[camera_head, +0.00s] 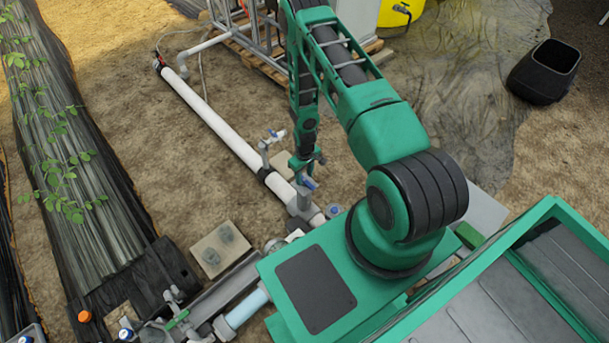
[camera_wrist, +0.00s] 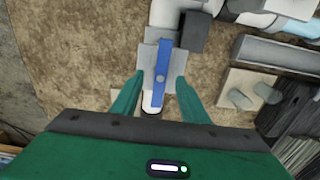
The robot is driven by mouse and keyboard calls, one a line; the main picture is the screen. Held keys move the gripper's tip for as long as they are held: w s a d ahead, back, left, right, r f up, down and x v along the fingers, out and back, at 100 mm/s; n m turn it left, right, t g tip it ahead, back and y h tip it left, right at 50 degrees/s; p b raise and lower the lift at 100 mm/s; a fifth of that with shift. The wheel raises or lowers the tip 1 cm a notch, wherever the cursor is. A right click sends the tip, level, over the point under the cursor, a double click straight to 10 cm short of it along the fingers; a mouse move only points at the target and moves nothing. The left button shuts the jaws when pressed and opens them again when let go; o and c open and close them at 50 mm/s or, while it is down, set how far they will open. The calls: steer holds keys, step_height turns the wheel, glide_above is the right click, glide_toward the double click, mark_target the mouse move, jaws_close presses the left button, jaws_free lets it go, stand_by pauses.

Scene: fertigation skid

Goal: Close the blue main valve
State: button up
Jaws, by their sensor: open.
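The blue valve lever (camera_wrist: 162,65) shows in the wrist view as a narrow bar with a round pivot. It lies over a grey fitting, roughly in line with the pale pipe (camera_wrist: 166,12). My gripper (camera_wrist: 160,77) is open, with one green finger on each side of the lever's near part and visible gaps on both sides. Whether the fingertips are down at the lever's height is unclear. In the head view my gripper (camera_head: 304,165) points down just above the blue lever (camera_head: 309,184), which sits on a grey upright fitting (camera_head: 302,199) on the white pipe.
Another blue-handled valve (camera_head: 274,134) stands farther back along the long white pipe (camera_head: 215,122). A pale block (camera_head: 220,250) lies left of the pipe. A wooden pallet (camera_head: 250,58) with a metal frame is behind. A black bin (camera_head: 545,72) stands at right. Bare soil lies around the pipe.

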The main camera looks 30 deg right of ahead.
mark_target(305, 180)
steer(key=shift+s+f, duration=0.15)
steer(key=shift+f, duration=1.65)
steer(key=c, duration=0.4)
steer(key=o, duration=0.4)
steer(key=shift+s+f, duration=0.1)
steer(key=shift+s, duration=0.05)
